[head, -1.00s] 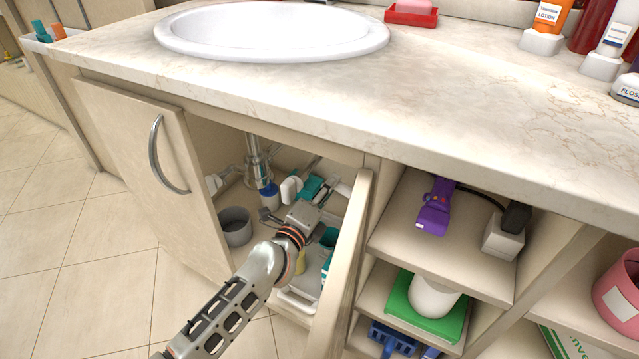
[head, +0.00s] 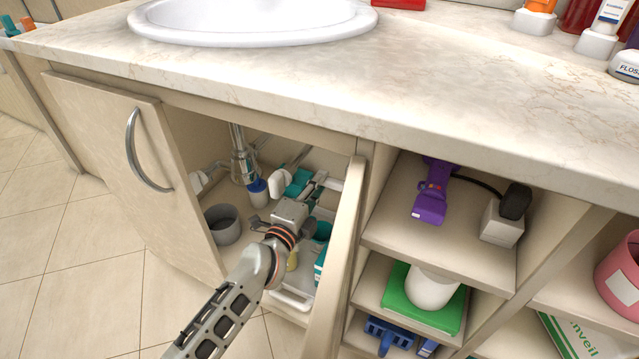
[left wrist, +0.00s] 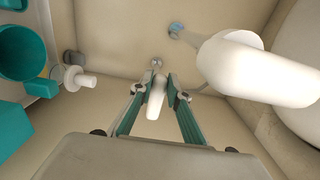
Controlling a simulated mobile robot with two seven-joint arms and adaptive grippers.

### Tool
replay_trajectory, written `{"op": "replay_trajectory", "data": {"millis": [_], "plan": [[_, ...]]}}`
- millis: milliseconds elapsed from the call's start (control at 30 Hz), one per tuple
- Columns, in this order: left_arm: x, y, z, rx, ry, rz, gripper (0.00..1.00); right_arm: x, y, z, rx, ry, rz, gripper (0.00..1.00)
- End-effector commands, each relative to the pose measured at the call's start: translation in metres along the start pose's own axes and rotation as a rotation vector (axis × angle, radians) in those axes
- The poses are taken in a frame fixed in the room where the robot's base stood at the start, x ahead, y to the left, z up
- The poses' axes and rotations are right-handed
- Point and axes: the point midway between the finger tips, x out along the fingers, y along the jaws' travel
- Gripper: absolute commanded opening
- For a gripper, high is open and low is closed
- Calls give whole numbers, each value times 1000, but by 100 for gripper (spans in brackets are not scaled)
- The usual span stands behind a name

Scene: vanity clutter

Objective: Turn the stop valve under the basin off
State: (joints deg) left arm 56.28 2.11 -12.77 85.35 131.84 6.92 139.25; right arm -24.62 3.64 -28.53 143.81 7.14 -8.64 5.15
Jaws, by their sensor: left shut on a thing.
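The stop valve's white handle (left wrist: 155,98) shows in the left wrist view, on a small metal stem at the back wall of the cabinet under the basin (head: 250,20). My left gripper (left wrist: 156,90) has its teal-padded fingers on either side of this handle and is shut on it. In the head view my left gripper (head: 314,186) reaches into the open cabinet, and its own body hides most of the valve. The handle's exact turn angle is hard to tell. My right gripper is not in view.
A thick white pipe (left wrist: 245,70) is close right of the fingers in the wrist view. Another white fitting (left wrist: 80,79) and teal containers (left wrist: 22,50) are at left. The open left door (head: 135,170) and right door (head: 340,250) flank my arm. A grey cup (head: 223,224) stands inside.

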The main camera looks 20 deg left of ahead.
Motion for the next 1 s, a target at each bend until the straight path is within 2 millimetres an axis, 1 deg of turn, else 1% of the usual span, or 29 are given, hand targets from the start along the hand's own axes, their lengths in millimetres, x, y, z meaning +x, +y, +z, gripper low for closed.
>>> {"op": "replay_trajectory", "data": {"millis": [300, 333, 400, 767, 867, 1000], "plan": [[0, 0, 0, -7, 0, 0, 0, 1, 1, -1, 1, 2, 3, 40], [0, 0, 0, -7, 0, 0, 19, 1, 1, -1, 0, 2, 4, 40], [0, 0, 0, -7, 0, 0, 33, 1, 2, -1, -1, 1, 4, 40], [-2, 0, 0, -4, 0, 0, 33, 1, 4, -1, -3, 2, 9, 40], [-10, 1, 0, -4, 0, 2, 33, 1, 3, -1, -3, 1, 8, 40], [-32, 2, 0, -4, 1, 3, 33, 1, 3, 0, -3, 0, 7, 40]]}}
